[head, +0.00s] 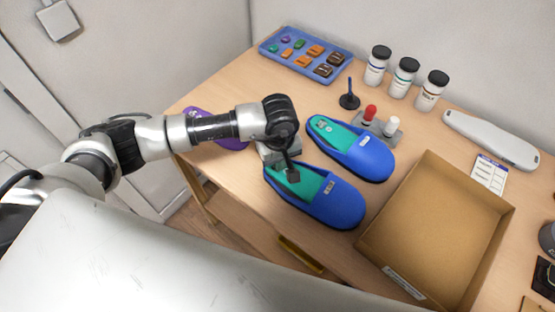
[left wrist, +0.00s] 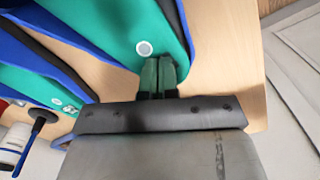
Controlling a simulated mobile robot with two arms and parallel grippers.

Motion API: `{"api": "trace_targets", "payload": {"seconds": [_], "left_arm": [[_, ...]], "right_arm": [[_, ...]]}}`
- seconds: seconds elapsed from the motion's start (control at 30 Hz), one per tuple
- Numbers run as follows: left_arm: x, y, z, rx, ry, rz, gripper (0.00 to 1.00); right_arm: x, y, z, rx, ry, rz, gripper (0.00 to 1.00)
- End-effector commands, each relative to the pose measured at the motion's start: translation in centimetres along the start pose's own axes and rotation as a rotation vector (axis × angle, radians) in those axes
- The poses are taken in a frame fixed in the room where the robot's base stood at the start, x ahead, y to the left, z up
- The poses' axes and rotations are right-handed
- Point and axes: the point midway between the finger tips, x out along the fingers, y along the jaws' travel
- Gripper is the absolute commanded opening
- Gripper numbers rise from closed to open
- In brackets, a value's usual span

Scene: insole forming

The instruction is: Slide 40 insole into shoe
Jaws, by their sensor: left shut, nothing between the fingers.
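Two blue shoes lie on the wooden table. The nearer blue shoe (head: 335,206) has a green insole (head: 310,183) in it. The farther blue shoe (head: 369,158) also shows a green insole (head: 335,133). My left gripper (head: 292,176) is over the open heel end of the nearer shoe. In the left wrist view its closed fingers (left wrist: 158,75) are at the edge of a green insole (left wrist: 120,30) with a white round mark. The fingers are shut with nothing between them. Whether they touch the insole I cannot tell. My right gripper is not in view.
An open cardboard box (head: 440,225) stands right of the shoes. A blue tray (head: 305,55) with small coloured pieces, several bottles (head: 404,78) and a grey-white device (head: 490,139) are at the back. A purple object (head: 207,117) lies partly behind my left arm.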

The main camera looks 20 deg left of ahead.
Motion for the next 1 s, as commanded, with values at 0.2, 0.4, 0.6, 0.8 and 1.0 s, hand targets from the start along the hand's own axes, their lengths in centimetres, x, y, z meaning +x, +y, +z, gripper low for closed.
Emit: {"api": "trace_targets", "payload": {"seconds": [0.2, 0.4, 0.6, 0.8, 1.0], "left_arm": [[0.5, 0.1, 0.8, 0.008, -0.011, -0.002, 0.0], [0.0, 0.2, 0.6, 0.006, -0.008, -0.001, 0.0], [-1.6, 0.2, 0.5, 0.006, -0.005, 0.001, 0.0], [-3.2, 0.2, 0.5, 0.005, -0.006, 0.0, 0.0], [-4.8, 0.2, 0.5, 0.006, -0.005, 0.0, 0.0]], "right_arm": [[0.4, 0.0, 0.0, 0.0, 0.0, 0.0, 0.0], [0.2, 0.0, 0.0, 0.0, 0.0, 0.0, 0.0], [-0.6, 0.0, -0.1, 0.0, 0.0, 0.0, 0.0], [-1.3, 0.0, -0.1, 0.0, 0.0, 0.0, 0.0], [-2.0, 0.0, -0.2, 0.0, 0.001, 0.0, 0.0]]}}
